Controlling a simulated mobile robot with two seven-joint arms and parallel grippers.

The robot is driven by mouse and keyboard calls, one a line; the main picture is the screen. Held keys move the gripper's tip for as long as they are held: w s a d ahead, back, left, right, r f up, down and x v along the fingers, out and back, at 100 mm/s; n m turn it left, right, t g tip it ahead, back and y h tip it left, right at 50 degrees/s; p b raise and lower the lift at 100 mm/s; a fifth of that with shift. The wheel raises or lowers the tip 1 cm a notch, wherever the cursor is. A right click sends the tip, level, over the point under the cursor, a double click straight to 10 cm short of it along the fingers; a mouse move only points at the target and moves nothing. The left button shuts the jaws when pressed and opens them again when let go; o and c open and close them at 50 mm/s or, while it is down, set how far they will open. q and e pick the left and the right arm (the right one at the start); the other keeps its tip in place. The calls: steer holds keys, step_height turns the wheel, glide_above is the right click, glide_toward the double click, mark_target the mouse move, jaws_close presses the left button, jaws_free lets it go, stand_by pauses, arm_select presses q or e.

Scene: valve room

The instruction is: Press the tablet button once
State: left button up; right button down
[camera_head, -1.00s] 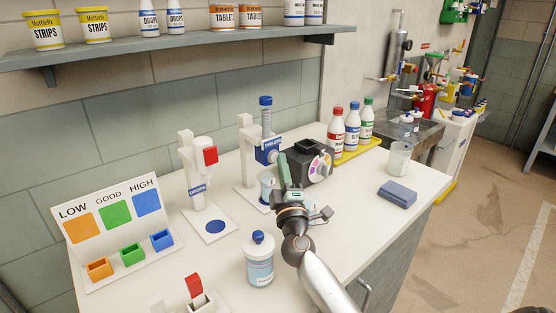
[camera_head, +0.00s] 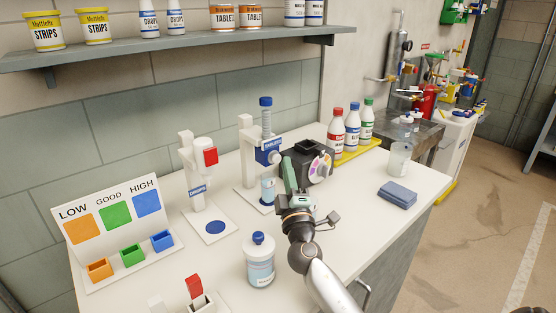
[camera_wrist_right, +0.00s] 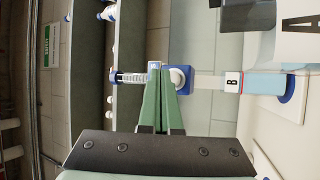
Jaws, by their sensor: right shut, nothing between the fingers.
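The tablet dispenser is a white stand with a blue head (camera_head: 267,151) labelled TABLETS and a clear tube with a blue cap above it. In the right wrist view its blue body shows with a round white button (camera_wrist_right: 179,78). A small vial (camera_head: 268,188) stands below the head on a blue disc; it also shows in the right wrist view (camera_wrist_right: 256,84). My left gripper is not in view.
A black box with a coloured dial (camera_head: 318,165) stands close to the right of my gripper. A drops dispenser (camera_head: 207,157) stands left. A bottle with a blue lid (camera_head: 259,262) stands in front.

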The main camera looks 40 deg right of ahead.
steer(key=shift+s+d, duration=0.2)
steer(key=shift+s, duration=2.35)
steer(key=shift+f, duration=0.1)
